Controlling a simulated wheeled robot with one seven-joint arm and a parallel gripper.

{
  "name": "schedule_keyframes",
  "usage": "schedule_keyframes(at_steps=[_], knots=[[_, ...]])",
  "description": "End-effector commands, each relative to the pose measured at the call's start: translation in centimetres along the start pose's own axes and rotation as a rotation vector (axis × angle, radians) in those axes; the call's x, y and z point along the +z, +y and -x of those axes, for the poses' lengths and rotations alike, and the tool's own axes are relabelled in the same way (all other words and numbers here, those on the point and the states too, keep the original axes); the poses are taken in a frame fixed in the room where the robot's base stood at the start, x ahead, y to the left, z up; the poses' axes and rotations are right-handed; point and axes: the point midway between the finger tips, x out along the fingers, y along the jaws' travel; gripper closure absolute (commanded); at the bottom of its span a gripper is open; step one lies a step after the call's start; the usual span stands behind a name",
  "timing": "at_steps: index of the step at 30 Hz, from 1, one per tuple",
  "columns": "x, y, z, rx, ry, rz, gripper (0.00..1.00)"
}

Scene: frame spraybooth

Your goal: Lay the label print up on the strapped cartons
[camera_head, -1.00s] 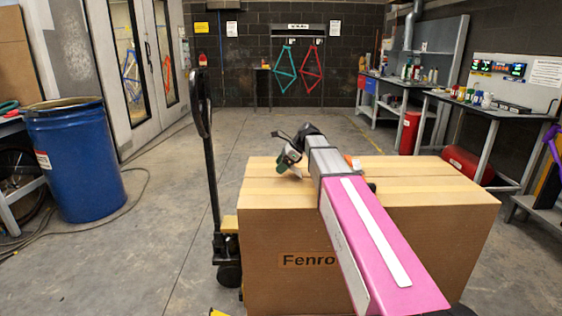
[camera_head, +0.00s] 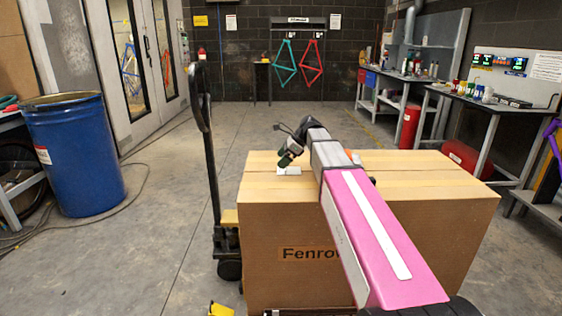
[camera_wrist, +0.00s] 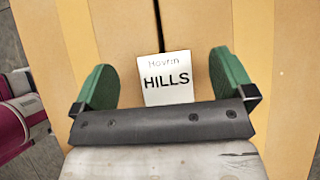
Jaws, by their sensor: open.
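The label print (camera_wrist: 167,78) is a small white card reading "Hovrin HILLS". It lies flat on top of the strapped cartons (camera_head: 275,225), over the seam between them. In the head view the label print (camera_head: 288,171) shows as a pale patch near the left end of the carton top. My gripper (camera_wrist: 165,85) is open, with its green fingers apart on either side of the card and not touching it. In the head view my gripper (camera_head: 288,155) is just above the card.
The cartons stand on a pallet truck with a black handle (camera_head: 205,140) at the left. A blue drum (camera_head: 75,155) stands further left. Benches (camera_head: 480,105) with bottles line the right side. The floor between is clear.

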Motion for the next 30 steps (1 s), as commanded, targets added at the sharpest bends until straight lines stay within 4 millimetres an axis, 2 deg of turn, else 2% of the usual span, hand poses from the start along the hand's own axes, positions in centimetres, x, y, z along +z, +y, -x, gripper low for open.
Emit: schedule_keyframes(at_steps=[9, 15, 21, 30], knots=[[0.0, -0.1, 6.0, -0.003, -0.001, 0.001, 0.0], [0.0, -0.1, 8.6, -0.003, -0.001, 0.001, 0.0], [0.0, 0.0, 9.5, 0.0, 0.0, 0.0, 0.0], [0.0, 0.0, 9.5, 0.0, 0.0, 0.0, 0.0]])
